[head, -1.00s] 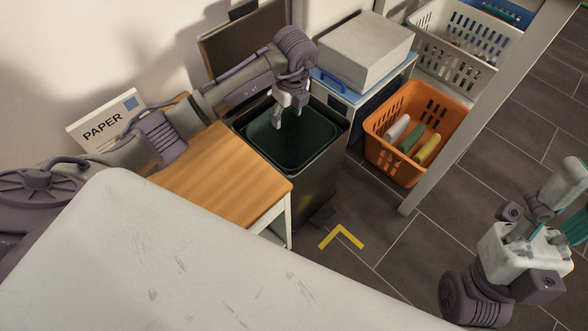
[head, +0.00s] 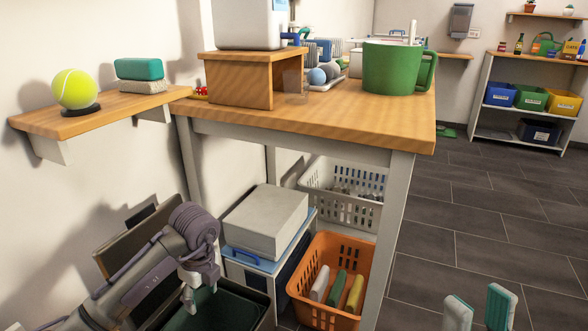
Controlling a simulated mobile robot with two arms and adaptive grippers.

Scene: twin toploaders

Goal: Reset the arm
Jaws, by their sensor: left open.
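My left arm comes in from the lower left in the head view. Its left gripper (head: 199,294) is open and empty, pointing down over the open dark bin (head: 258,300) with a green inside. The bin's lower part is cut off by the frame. My right gripper (head: 480,311) shows only as two pale fingertips with teal pads at the bottom right edge. They stand apart with nothing between them, over the floor; the rest of the right arm is out of view.
A wooden table (head: 330,125) holds a large green mug (head: 390,68); its leg stands right of the orange basket (head: 300,284). A grey box (head: 264,222) and a white basket (head: 345,208) are below. A wall shelf (head: 95,118) holds a tennis ball (head: 75,89). Floor is clear to the right.

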